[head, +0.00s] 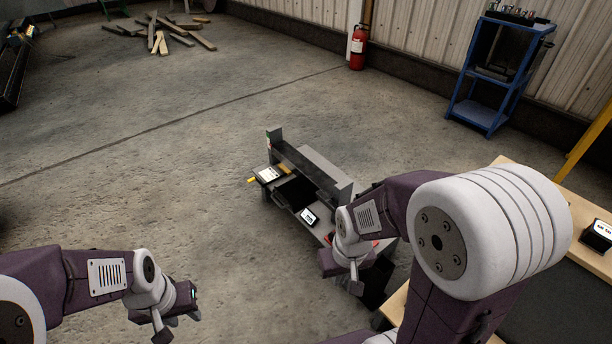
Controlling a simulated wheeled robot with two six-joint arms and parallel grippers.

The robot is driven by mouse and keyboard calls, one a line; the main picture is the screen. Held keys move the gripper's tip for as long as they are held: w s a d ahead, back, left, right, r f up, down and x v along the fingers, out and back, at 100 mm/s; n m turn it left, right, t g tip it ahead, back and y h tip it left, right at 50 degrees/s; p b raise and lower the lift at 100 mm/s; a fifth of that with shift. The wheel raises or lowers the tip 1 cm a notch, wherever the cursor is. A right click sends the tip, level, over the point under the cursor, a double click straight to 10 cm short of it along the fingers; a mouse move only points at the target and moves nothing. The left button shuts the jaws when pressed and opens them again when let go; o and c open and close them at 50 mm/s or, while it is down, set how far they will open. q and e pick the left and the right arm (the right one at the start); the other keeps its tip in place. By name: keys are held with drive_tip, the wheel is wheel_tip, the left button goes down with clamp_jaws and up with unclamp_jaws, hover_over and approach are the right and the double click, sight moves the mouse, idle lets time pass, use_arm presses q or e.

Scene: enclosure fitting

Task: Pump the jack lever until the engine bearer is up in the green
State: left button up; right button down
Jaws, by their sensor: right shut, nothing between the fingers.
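A grey steel stand (322,164) sits mid-view on the concrete, with a long raised beam along its back. A post at its left end carries a small green and red mark (269,146); I cannot read the bearer's height against it. A short yellow piece (252,180) sticks out at the left end. My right gripper (355,284) points down at the stand's near right end, shut and empty. Small red parts show beside it, and my arm hides much of that end, so I cannot make out the jack lever. My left gripper (178,328) hangs lower left, away from the stand; its fingers are unclear.
A wooden table (513,165) with a dark top stands at the right, holding a small labelled box (597,236). A blue shelf cart (481,114) and a fire extinguisher (358,48) stand by the wall. Planks (160,42) lie far back. The floor left of the stand is clear.

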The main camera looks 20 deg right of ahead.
drive_tip(key=shift+f+b, duration=0.6)
drive_tip(key=shift+f, duration=0.3)
drive_tip(key=shift+r, duration=0.15)
wheel_tip(320, 180, up, 13)
drive_tip(key=p, duration=1.3)
drive_tip(key=shift+f, duration=0.25)
wheel_tip(320, 180, down, 13)
drive_tip(key=b, duration=1.3)
drive_tip(key=shift+r, duration=0.15)
wheel_tip(320, 180, up, 13)
drive_tip(key=p, duration=1.3)
